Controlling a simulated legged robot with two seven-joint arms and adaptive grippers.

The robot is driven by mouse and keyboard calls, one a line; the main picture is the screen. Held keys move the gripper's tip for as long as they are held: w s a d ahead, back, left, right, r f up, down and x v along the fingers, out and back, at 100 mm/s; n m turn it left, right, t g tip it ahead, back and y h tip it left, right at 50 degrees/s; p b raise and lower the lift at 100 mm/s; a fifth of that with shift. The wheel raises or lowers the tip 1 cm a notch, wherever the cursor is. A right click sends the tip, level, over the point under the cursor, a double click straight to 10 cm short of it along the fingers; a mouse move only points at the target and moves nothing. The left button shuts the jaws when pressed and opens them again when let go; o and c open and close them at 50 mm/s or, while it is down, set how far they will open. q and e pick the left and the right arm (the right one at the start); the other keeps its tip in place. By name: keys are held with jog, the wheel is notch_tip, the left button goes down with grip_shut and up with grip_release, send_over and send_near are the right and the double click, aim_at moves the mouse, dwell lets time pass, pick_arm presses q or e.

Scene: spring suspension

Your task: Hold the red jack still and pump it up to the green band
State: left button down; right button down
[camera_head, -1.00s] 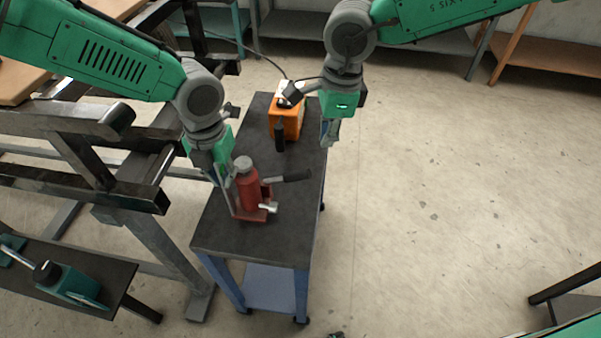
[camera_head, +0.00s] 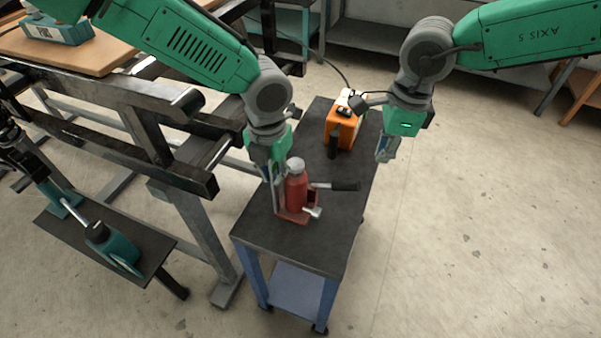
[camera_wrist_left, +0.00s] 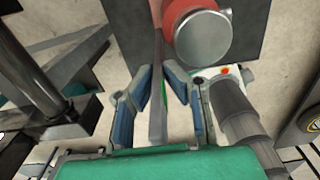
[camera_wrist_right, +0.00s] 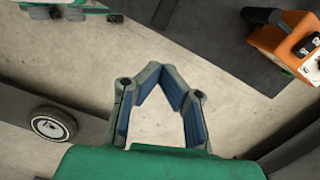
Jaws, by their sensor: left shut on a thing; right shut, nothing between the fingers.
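The red jack (camera_head: 297,192) stands upright on the dark top of a small cart, with a silver cap. Its lever (camera_head: 345,185) with a black grip sticks out to the right. My left gripper (camera_head: 273,182) is at the jack's left side, shut on a thin upright strip (camera_wrist_left: 157,120) beside the jack. The left wrist view shows a bit of green on this strip between the fingers, and the jack's round silver top (camera_wrist_left: 203,38) close by. My right gripper (camera_head: 384,156) is shut and empty, above the cart's right edge, behind the lever and apart from it.
An orange box (camera_head: 342,128) with a black part in front stands at the cart's (camera_head: 290,243) back. A dark metal frame (camera_head: 180,165) is close on the left, with a low bench (camera_head: 150,262) holding a teal tool. Open floor lies to the right.

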aim_at(336, 185)
jog(key=a, duration=0.1)
jog(key=a+f, duration=0.1)
jog(key=a, duration=0.1)
jog(key=shift+w+a+f, duration=0.15)
jog(key=shift+a+f, duration=0.1)
jog(key=shift+a, duration=0.1)
jog(key=shift+d, duration=0.1)
jog(key=shift+f, duration=0.15)
jog(key=shift+a+f, duration=0.2)
jog(key=shift+f, duration=1.5)
jog(key=shift+a+f, duration=0.15)
jog(key=shift+f, duration=1.5)
